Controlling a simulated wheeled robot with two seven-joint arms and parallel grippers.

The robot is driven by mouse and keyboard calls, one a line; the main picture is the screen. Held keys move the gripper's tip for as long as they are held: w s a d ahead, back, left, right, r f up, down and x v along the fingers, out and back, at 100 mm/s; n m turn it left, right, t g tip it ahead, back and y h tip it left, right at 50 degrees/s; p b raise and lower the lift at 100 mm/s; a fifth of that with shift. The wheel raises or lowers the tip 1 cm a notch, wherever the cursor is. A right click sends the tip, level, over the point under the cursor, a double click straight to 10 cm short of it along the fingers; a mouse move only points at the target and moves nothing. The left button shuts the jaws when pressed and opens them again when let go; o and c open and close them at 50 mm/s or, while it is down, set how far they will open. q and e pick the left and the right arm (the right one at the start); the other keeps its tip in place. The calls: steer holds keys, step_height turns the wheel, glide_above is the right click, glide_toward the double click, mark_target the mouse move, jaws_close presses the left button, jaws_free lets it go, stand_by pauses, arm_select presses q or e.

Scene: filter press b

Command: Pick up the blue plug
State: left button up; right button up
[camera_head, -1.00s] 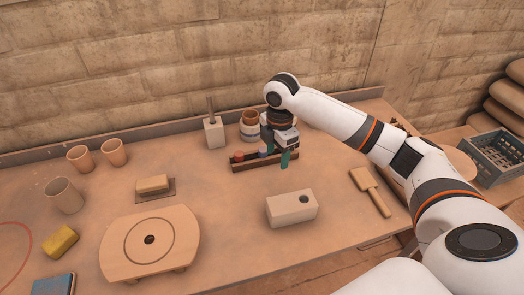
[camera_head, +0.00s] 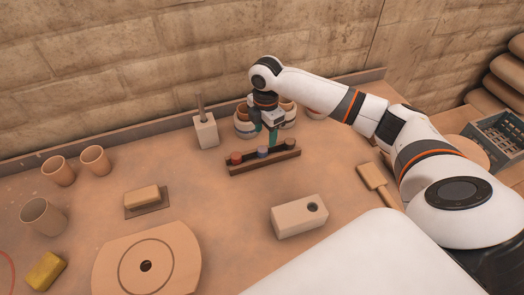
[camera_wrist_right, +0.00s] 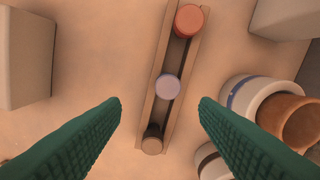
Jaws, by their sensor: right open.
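The blue plug (camera_head: 263,151) stands in the middle of a narrow wooden rack (camera_head: 250,168), between a red plug (camera_head: 236,157) and a brown plug (camera_head: 290,143). In the right wrist view the blue plug (camera_wrist_right: 167,87) looks pale lavender, with the red plug (camera_wrist_right: 189,20) above it and the brown plug (camera_wrist_right: 152,140) below. My right gripper (camera_head: 264,138) is open and empty. Its green fingers (camera_wrist_right: 160,103) appear either side of the rack in the right wrist view, apart from the blue plug. My left gripper is not in view.
Pots (camera_head: 245,126) stand close behind the rack. A block holding a rod (camera_head: 206,132) is to its left. A pale block with a hole (camera_head: 298,216) lies in front, and a wooden paddle (camera_head: 374,180) lies to the right.

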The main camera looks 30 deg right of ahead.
mark_target(263, 149)
steer(key=shift+w+f, duration=0.15)
steer(key=shift+f, duration=0.5)
steer(key=shift+w+f, duration=0.15)
steer(key=shift+f, duration=0.45)
steer(key=shift+w+a+f+p, duration=0.1)
steer(key=shift+w+f+p, duration=0.1)
steer(key=shift+f, duration=0.95)
steer(key=shift+w+a+f+p, duration=0.1)
steer(key=shift+f+p, duration=0.1)
steer(key=shift+f, duration=0.95)
steer(key=shift+s, duration=0.1)
steer(key=c, duration=1)
